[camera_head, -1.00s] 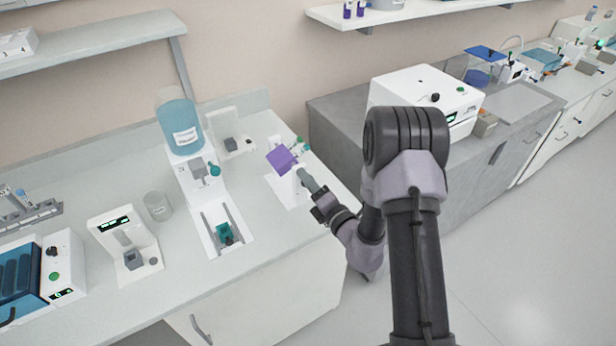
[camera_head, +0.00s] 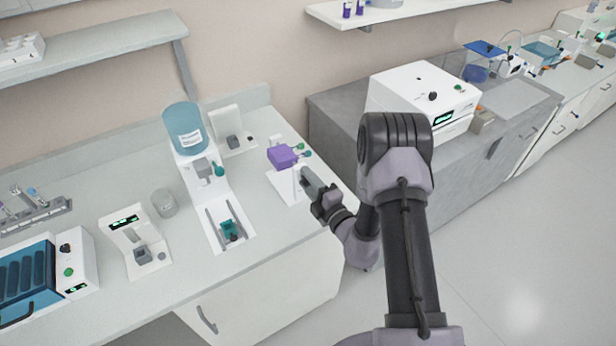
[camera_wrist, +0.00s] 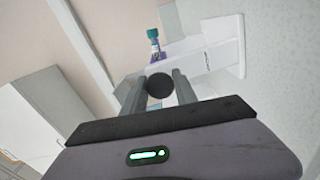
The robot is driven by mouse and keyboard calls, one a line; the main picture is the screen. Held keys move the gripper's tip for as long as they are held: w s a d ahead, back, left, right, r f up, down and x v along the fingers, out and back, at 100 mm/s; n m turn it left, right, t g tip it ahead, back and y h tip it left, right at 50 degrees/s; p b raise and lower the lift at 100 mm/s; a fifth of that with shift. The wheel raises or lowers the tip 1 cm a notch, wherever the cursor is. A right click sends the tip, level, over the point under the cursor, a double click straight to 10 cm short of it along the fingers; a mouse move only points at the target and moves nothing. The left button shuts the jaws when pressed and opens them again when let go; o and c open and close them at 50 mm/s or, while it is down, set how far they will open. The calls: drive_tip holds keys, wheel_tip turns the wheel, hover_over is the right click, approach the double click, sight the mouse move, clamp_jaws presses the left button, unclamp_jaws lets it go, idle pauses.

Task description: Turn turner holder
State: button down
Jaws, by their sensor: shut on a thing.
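The turner holder is a purple block (camera_head: 284,156) on a white stand near the right end of the counter. It looks about level, with teal-capped tubes (camera_head: 305,152) at its right side. My gripper (camera_head: 308,184) is just in front of the stand. In the wrist view, my gripper (camera_wrist: 159,90) is shut on a round dark knob (camera_wrist: 160,85) between its two fingers. A teal-capped tube with purple (camera_wrist: 154,43) shows beyond the knob. My gripper partly hides the stand in the head view.
A dispenser with a blue bottle (camera_head: 187,130) stands left of the turner, with a teal piece on its rail base (camera_head: 229,231). A small white device (camera_head: 131,243) and a beaker (camera_head: 164,203) are farther left. A grey bench carries a white machine (camera_head: 410,92) at right.

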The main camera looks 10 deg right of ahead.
drive_tip(key=shift+r+m+p, duration=0.15)
drive_tip(key=shift+m+p, duration=1.55)
drive_tip(key=shift+m, duration=0.9)
drive_tip(key=shift+m+p, duration=0.85)
drive_tip(key=shift+m, duration=1.25)
drive_tip(key=shift+w+m, duration=0.1)
drive_tip(key=shift+m, duration=0.7)
drive_tip(key=c, duration=1)
unclamp_jaws()
drive_tip(key=shift+o, duration=0.2)
drive_tip(key=v, duration=1.7)
drive_tip(key=shift+s, duration=0.25)
